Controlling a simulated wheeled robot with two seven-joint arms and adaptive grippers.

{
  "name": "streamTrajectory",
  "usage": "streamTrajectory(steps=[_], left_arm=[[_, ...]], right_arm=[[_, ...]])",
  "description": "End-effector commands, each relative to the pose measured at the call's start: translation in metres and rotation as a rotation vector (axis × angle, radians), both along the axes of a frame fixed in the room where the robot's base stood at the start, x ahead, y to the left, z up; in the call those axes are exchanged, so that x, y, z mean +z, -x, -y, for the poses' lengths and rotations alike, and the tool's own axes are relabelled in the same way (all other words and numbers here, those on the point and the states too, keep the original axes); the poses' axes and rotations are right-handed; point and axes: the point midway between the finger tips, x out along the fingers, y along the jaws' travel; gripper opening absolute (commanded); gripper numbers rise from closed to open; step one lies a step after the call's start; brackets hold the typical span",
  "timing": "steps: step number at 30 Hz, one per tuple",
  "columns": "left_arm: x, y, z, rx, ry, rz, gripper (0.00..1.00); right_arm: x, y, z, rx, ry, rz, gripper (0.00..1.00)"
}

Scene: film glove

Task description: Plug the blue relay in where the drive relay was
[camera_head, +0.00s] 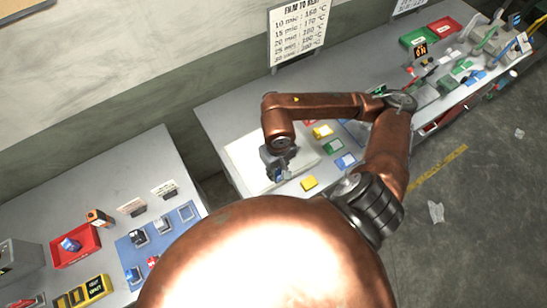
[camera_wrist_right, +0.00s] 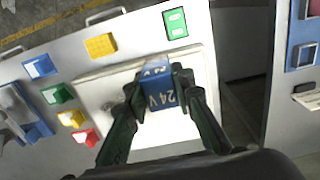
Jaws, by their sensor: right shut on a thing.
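My right gripper (camera_head: 279,174) is shut on the blue relay and holds it over the white panel (camera_head: 243,160) on the far bench. In the right wrist view, the blue relay (camera_wrist_right: 159,94), marked "24 V", sits between the two dark fingertips. The white panel (camera_wrist_right: 95,90) lies behind it in that view. I cannot tell whether the relay touches anything below. I cannot make out the drive relay's socket; the gripper and relay cover part of the panel. My left gripper is not in view.
Yellow (camera_head: 309,183), green (camera_head: 333,146) and blue (camera_head: 345,160) blocks lie right of the panel. The near-left bench carries a blue mat (camera_head: 171,240) with small parts, a red tray (camera_head: 92,239) and an orange box (camera_head: 98,217). A gap separates the benches.

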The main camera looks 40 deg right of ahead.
Motion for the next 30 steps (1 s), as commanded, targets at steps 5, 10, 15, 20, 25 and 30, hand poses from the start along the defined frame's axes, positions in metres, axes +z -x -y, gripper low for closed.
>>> streamTrajectory(steps=[5,10,15,20,25,30], left_arm=[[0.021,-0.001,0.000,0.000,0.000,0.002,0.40],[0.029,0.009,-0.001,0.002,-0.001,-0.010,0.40],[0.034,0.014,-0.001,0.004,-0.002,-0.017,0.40],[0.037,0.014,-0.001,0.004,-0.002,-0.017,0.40],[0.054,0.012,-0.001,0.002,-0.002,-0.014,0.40],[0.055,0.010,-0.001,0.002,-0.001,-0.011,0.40]], right_arm=[[-0.015,-0.036,0.022,-0.006,0.000,-0.004,0.00],[-0.047,-0.058,0.034,-0.003,-0.004,-0.004,0.00],[-0.066,-0.071,0.041,0.000,-0.002,0.000,0.00],[-0.076,-0.077,0.045,0.000,-0.002,-0.002,0.00],[-0.097,-0.077,0.045,-0.001,-0.004,-0.003,0.00],[-0.106,-0.078,0.046,0.002,-0.002,0.002,0.00]])
